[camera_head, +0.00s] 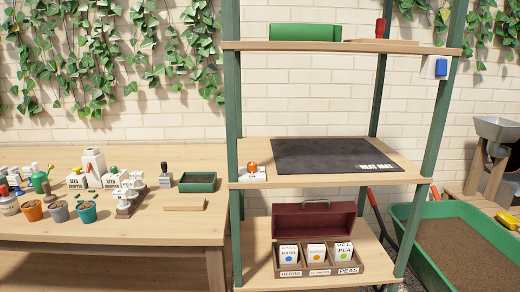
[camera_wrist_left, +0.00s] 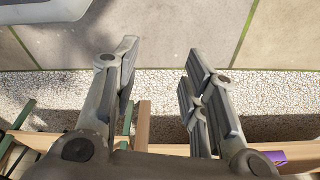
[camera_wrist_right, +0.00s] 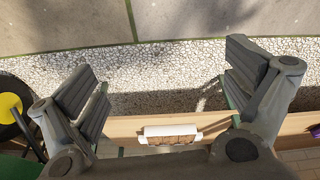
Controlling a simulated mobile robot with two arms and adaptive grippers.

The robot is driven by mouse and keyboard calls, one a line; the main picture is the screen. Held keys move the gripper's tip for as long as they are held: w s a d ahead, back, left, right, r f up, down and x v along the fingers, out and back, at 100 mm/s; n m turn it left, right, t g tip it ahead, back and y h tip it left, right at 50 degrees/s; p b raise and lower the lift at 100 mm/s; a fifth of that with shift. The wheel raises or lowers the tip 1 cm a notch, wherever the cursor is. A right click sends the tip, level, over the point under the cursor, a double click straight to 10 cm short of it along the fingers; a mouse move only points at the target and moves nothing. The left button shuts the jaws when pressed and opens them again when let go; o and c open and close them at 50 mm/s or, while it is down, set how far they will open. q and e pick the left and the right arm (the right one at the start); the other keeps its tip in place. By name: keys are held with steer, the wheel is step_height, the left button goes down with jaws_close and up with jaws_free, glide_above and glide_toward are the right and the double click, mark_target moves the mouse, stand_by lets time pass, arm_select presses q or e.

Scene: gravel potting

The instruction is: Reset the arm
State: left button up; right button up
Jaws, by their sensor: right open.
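My left gripper (camera_wrist_left: 160,88) shows in the left wrist view with its two fingers wide apart and nothing between them. Below it are paving slabs and a strip of pale gravel. My right gripper (camera_wrist_right: 160,88) shows in the right wrist view, also open and empty, above gravel and a wooden edge. Neither gripper nor arm shows in the head view.
A green-posted shelf unit (camera_head: 233,200) holds a black mat (camera_head: 330,155) and a dark red box (camera_head: 314,221) with seed packets. A wooden bench (camera_head: 120,228) with pots stands left. A green soil-filled trough (camera_head: 425,262) is at right.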

arm_select(q)
steer(key=s+a+g+p, duration=0.1)
steer(key=s+a+p, duration=0.2)
steer(key=s+p, duration=1.3)
steer(key=shift+s, duration=0.4)
arm_select(e)
steer(key=s+d+f+g, duration=0.1)
steer(key=s, duration=1.1)
steer(key=s+d+f+g, duration=0.1)
steer(key=s+d, duration=0.1)
steer(key=s, duration=1)
steer(key=shift+f, duration=0.15)
arm_select(q)
steer(key=shift+f, duration=0.1)
arm_select(e)
steer(key=shift+s, duration=0.1)
